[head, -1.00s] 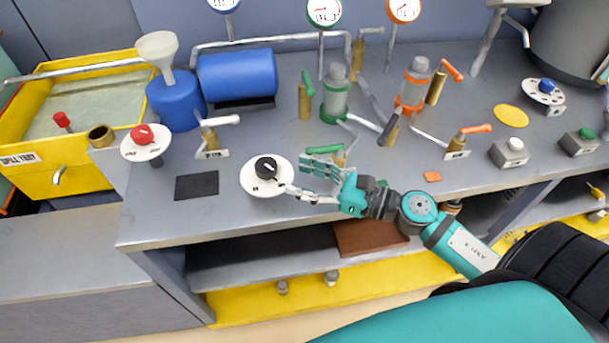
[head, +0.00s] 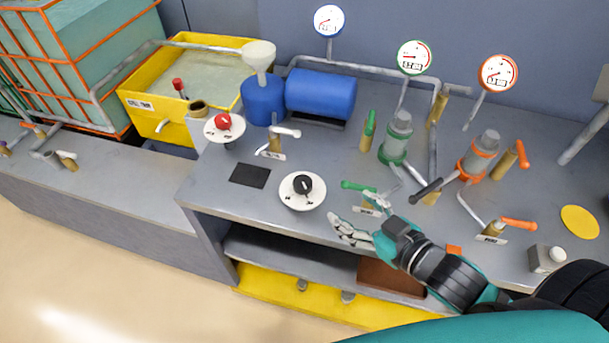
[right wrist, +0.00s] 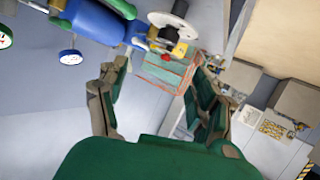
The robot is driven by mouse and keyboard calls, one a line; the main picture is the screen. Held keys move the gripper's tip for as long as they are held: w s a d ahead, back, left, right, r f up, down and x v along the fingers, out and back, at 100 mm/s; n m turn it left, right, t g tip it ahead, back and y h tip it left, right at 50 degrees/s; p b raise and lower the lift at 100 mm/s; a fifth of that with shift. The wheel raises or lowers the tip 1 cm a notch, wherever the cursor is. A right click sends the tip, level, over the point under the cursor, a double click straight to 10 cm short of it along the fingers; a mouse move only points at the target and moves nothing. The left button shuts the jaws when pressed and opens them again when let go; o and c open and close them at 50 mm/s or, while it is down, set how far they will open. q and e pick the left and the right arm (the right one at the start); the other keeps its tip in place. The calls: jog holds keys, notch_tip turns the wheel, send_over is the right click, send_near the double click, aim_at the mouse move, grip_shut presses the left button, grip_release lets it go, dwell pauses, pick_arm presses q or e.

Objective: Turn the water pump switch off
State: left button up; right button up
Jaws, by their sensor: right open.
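A black rotary knob (head: 303,184) sits on a round white dial (head: 302,203) near the bench's front edge. A red knob (head: 223,121) on a similar white dial (head: 224,136) stands farther left, by the yellow tray. The dial lettering is too small to read, so I cannot tell which one is the water pump switch. My right gripper (head: 358,216) is open and empty, to the right of the black knob and apart from it. In the right wrist view my open fingers (right wrist: 157,80) have nothing between them; a white dial (right wrist: 172,25) shows beyond. My left gripper is not in view.
A green-handled valve (head: 358,187) stands close beside my right gripper. A blue tank (head: 320,95), a white-handled valve (head: 275,141) and a green-collared pump (head: 396,140) stand behind. A dark flat plate (head: 250,175) lies left of the black knob. The bench front there is otherwise clear.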

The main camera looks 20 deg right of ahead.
jog(key=m, duration=0.1)
jog(key=p, duration=0.2)
send_near(305, 184)
jog(key=x, duration=0.9)
jog(key=shift+w, duration=0.2)
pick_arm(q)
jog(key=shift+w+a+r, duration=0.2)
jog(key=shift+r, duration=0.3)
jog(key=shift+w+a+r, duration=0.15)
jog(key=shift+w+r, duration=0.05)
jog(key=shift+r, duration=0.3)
pick_arm(e)
jog(key=shift+w+a+f, duration=0.3)
jog(key=shift+w+f, duration=0.05)
jog(key=shift+w, duration=0.25)
jog(key=shift+c, duration=0.3)
jog(key=c, duration=1.2)
jog(key=shift+o, duration=0.2)
jog(key=shift+d+r+g+y+p, duration=0.1)
jog(key=shift+r+g+y+p, duration=0.1)
jog(key=shift+g+y+p, duration=0.25)
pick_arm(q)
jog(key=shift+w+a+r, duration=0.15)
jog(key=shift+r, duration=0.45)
pick_arm(e)
jog(key=shift+f+n, duration=0.15)
jog(key=shift+n, duration=0.15)
